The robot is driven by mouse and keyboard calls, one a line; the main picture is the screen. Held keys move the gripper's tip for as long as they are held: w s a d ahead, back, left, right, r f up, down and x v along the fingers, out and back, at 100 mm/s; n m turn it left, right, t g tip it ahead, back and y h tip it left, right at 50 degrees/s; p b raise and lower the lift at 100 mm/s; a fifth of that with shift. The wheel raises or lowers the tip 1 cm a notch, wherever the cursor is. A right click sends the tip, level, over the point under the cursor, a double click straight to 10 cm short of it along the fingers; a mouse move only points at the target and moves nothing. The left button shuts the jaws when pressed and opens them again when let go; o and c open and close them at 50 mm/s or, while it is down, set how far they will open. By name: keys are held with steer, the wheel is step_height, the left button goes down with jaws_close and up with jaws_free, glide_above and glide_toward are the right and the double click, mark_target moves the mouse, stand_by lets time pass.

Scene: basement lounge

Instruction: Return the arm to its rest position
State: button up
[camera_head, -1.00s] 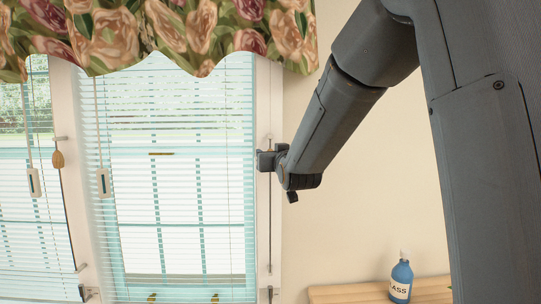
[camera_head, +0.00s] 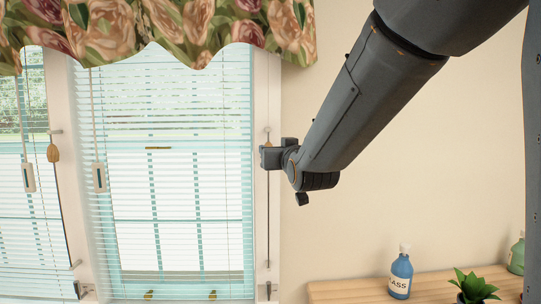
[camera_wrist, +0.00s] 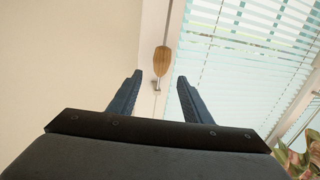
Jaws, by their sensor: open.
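In the head view my arm comes down from the upper right, and my gripper (camera_head: 272,157) is at its lower left end, in front of the window frame's right edge. In the wrist view the two fingers of my gripper (camera_wrist: 158,88) are spread apart with nothing between them. A wooden cord pull (camera_wrist: 161,60) shows beyond the fingertips against the pale window trim. I cannot tell from these views how far the gripper is from the window.
A window with light blue blinds (camera_head: 180,180) fills the left, under a floral valance (camera_head: 180,25). At the lower right a wooden shelf (camera_head: 345,292) bears a blue bottle (camera_head: 401,277), a green bottle (camera_head: 517,257) and a plant (camera_head: 473,286). Bare wall lies between arm and shelf.

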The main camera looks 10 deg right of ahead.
steer(key=s+f+g, duration=0.4)
steer(key=f+g, duration=0.1)
steer(key=f, duration=1)
steer(key=s+f+g, duration=0.6)
steer(key=s+f, duration=0.4)
steer(key=s, duration=0.3)
steer(key=s+f+g, duration=0.6)
steer(key=s+f, duration=0.5)
steer(key=s, duration=0.2)
steer(key=shift+s, duration=0.25)
